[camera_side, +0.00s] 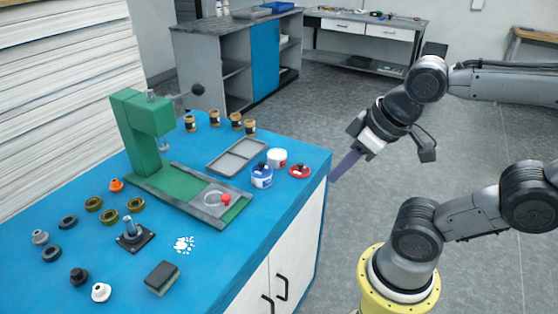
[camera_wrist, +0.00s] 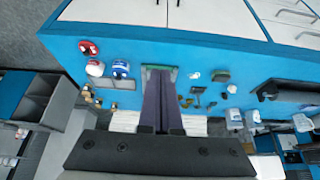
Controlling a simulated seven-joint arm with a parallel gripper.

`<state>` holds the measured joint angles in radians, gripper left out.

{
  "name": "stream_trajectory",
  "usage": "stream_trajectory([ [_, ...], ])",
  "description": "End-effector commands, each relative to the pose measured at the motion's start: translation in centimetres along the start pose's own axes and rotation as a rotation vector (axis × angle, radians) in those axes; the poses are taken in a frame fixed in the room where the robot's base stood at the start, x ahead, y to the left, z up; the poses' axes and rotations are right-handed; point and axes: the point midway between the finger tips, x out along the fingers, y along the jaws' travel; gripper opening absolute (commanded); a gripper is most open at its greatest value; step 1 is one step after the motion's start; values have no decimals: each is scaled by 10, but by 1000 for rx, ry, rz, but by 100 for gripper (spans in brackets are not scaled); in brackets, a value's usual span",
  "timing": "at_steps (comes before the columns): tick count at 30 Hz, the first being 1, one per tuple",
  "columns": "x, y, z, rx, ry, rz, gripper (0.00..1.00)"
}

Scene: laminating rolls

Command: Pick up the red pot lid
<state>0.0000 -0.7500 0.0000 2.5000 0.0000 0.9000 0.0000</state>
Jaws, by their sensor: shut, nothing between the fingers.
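The red pot lid (camera_side: 300,172), a small red disc with a dark knob, lies on the blue bench top near its right edge. In the wrist view the red lid (camera_wrist: 88,47) is at the upper left, well to the left of the fingers. My gripper (camera_side: 334,178) is shut and empty. In the side view it hangs to the right of the lid and apart from it, beside the bench edge. In the wrist view my gripper (camera_wrist: 160,72) points toward the green press base (camera_wrist: 174,70).
A blue-and-white pot (camera_side: 262,178) and a white-and-red pot (camera_side: 278,157) stand just left of the lid. A grey tray (camera_side: 237,156) and several brown jars lie behind. The green press (camera_side: 145,140) stands farther left. Small rings and parts fill the bench's left side.

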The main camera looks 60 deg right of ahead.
Motion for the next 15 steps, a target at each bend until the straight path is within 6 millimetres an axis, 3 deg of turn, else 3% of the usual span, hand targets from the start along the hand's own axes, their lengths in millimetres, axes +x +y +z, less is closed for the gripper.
stream_trajectory([
  [10, 0, 0, 0, 0, 0, 0, 0],
  [15, 0, 0, 0, 0, 0, 0, 29],
])
